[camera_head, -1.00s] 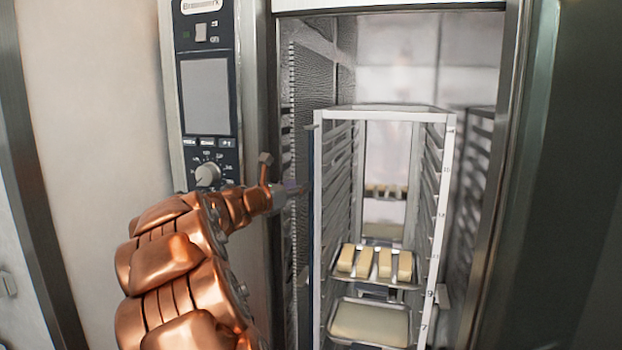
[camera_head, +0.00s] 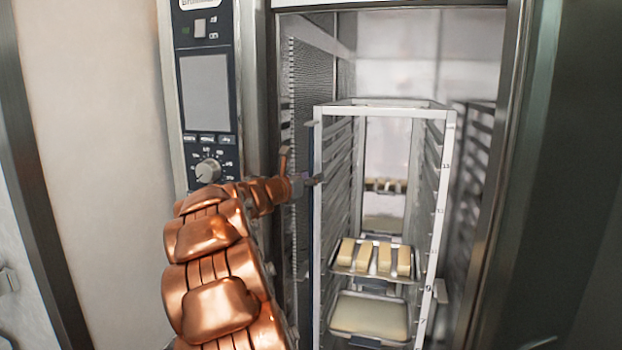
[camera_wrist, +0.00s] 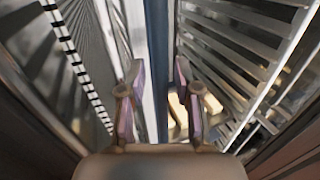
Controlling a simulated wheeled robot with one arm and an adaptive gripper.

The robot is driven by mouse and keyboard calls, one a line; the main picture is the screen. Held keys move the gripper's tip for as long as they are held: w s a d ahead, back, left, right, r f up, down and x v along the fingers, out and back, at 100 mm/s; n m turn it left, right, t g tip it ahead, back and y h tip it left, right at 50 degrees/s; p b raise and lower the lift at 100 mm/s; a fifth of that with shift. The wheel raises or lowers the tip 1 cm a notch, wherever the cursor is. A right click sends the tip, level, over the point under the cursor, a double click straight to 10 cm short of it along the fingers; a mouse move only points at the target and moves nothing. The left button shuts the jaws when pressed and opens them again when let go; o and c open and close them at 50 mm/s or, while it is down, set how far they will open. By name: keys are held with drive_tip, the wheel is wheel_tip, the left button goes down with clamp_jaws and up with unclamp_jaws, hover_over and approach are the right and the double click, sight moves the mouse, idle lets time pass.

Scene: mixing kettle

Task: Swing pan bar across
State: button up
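The pan bar (camera_head: 317,240) is a dark blue upright bar along the left front edge of the tall metal rack (camera_head: 441,180). It stands upright and looks lined up with that edge. My gripper (camera_head: 314,181) is at the bar around its upper middle, seen from the side in the head view. In the wrist view my gripper (camera_wrist: 158,105) is open, with one finger on each side of the blue bar (camera_wrist: 156,50). Gaps show between bar and fingers. I cannot tell how deep the bar sits between them.
The rack stands inside a steel cabinet opening. It carries a tray with several pale blocks (camera_head: 374,256) and a lower tray with a pale slab (camera_head: 369,315). A control panel (camera_head: 207,90) with a knob is left of the opening. The cabinet's right frame (camera_head: 500,150) borders the rack's side.

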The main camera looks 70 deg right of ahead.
clamp_jaws()
